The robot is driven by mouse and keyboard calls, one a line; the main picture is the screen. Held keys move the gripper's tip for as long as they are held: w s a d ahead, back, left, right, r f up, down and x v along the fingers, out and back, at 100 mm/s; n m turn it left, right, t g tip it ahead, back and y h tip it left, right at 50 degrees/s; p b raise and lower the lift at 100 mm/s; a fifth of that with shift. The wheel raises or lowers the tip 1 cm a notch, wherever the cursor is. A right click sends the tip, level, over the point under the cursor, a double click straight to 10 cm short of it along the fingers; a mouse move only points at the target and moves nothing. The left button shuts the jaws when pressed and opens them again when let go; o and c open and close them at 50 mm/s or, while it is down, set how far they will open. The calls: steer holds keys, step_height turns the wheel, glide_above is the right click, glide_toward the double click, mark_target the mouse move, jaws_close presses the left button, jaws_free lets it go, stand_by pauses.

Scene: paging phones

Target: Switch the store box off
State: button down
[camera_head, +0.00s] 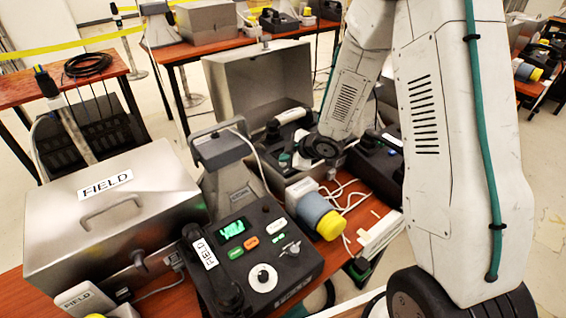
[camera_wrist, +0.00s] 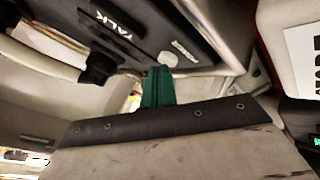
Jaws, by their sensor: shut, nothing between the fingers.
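An open steel box (camera_head: 228,82) with a raised lid stands in the middle, behind the FIELD set. I read no STORE label on it. A black unit with a white handset (camera_head: 293,115) sits inside it. In the wrist view a dark panel (camera_wrist: 160,32) carries the word TALK and a pale round button (camera_wrist: 168,58). My gripper (camera_head: 285,160) reaches down at the box's front, mostly hidden by my arm. Its green fingertips (camera_wrist: 158,85) are together, empty, close to the panel's lower edge; I cannot tell whether they touch it. The switch is not clearly visible.
A closed steel FIELD box (camera_head: 110,215) and a black FIELD phone set (camera_head: 262,245) with a lit green display stand left and front. A blue-yellow plug (camera_head: 322,215) and white cables lie beside them. Another black set (camera_head: 375,160) stands right, partly behind my arm.

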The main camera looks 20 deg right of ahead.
mark_target(286, 166)
steer(key=shift+r, duration=0.35)
step_height(286, 166, up, 6)
stand_by(0.6)
steer(key=shift+d, duration=0.15)
